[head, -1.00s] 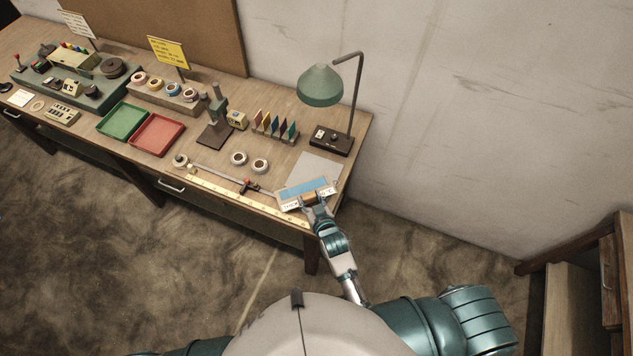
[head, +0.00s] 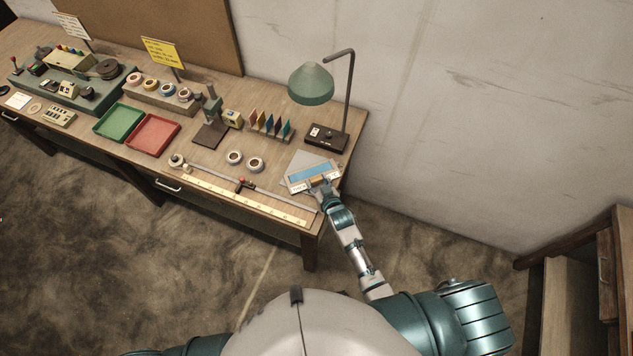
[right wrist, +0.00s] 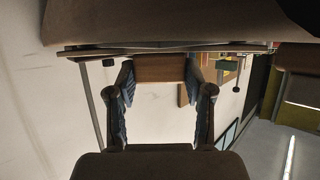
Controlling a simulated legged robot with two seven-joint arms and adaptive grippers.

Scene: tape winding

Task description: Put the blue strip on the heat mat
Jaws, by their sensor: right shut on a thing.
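The blue strip (head: 310,172) is at the right end of the workbench, with a pale labelled edge (head: 297,188) at its front and a brown grip block (head: 317,181). It overlaps the grey heat mat (head: 309,157) in the head view; I cannot tell whether it touches the mat. My right gripper (head: 319,187) is shut on the brown block, from the front. In the right wrist view the block (right wrist: 160,68) sits between the two fingers (right wrist: 161,88). My left gripper is out of view.
A green lamp (head: 311,84) stands on a dark base (head: 326,137) behind the mat. White tape rolls (head: 235,157), a long ruler (head: 240,201) and a rod with a red slider (head: 240,182) lie to the left. Coloured cards (head: 270,124) stand farther back.

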